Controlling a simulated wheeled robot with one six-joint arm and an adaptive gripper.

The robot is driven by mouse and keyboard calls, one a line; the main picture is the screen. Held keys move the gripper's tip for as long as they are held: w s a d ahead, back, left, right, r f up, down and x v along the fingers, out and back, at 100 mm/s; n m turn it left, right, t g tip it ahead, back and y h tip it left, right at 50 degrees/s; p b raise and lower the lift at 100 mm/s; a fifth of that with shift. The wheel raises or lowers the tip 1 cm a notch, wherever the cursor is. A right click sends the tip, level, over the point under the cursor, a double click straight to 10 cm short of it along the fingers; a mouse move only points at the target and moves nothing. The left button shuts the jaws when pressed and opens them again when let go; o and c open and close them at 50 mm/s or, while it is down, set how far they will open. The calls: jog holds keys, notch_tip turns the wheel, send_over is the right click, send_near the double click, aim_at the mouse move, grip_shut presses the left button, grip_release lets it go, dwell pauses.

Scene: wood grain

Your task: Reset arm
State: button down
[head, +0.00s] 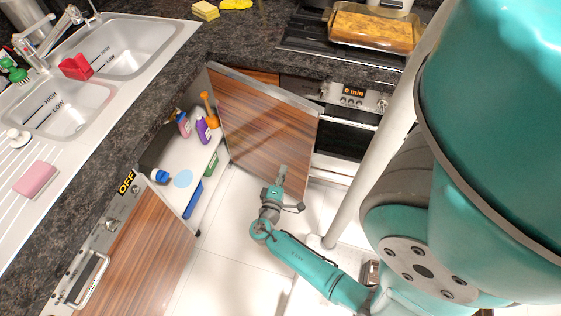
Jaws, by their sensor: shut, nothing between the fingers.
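My arm is teal and reaches from the lower right toward the open cabinet door. My gripper (283,173) is shut and empty. It is in front of the wood-grain cabinet door (262,125), near its lower part; I cannot tell whether it touches the door. The door stands swung open under the dark counter. Bottles and other items sit in the open cabinet (203,161), including a purple bottle (202,130) and a blue-capped container (160,176).
An oven (345,132) with a "0 min" display is behind the door. A double sink (120,50) is at upper left. A baking dish (375,28) of food sits on the stove. A dishwasher front (135,250) is at lower left. White floor (235,230) is clear near the gripper.

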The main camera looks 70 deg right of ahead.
jog(key=shift+s+a, duration=0.4)
jog(key=shift+a, duration=0.25)
jog(key=shift+s+a, duration=0.35)
jog(key=shift+a, duration=0.3)
